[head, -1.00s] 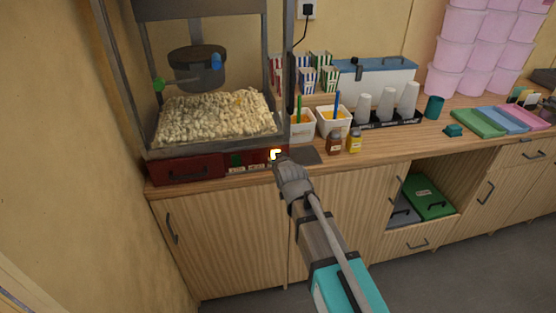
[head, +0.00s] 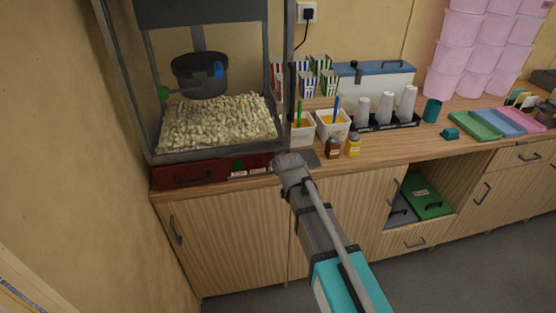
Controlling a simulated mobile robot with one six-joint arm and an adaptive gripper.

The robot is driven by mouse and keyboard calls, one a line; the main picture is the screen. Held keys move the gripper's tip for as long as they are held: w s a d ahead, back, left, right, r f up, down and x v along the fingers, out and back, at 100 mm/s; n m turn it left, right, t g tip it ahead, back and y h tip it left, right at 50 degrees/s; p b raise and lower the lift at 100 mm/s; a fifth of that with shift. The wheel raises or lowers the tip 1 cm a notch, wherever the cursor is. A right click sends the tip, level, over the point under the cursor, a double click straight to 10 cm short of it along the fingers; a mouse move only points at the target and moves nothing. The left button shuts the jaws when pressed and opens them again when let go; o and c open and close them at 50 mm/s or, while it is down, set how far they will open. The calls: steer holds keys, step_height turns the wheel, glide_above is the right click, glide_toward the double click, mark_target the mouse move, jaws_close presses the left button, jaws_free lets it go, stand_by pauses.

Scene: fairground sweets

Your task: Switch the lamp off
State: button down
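The popcorn machine (head: 170,158) stands at the left end of the counter, with a heap of popcorn (head: 215,122) under a dark kettle (head: 200,75). No glowing lamp shows in it, and the popcorn looks duller and greyer. Its red front panel has a green switch (head: 238,164) above small white labels. My gripper (head: 283,158) is at the panel's right end and covers that part, so the switch there is hidden. I cannot see whether it touches the panel. The fingers are seen from behind, and their opening is unclear.
Brown and yellow bottles (head: 353,146) stand just right of my gripper. White tubs (head: 333,124) with coloured handles, a cup holder (head: 390,124) and striped boxes (head: 318,80) are behind. A red drawer (head: 190,178) is at the panel's left. The counter's front strip is mostly clear.

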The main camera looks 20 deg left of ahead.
steer(key=shift+c, duration=1.6)
jaws_free()
steer(key=shift+f+b, duration=0.25)
steer(key=shift+b, duration=0.5)
steer(key=shift+f+t+y+b, duration=0.15)
steer(key=shift+t+y+b, duration=0.45)
steer(key=shift+t+b, duration=0.45)
steer(key=shift+b, duration=0.6)
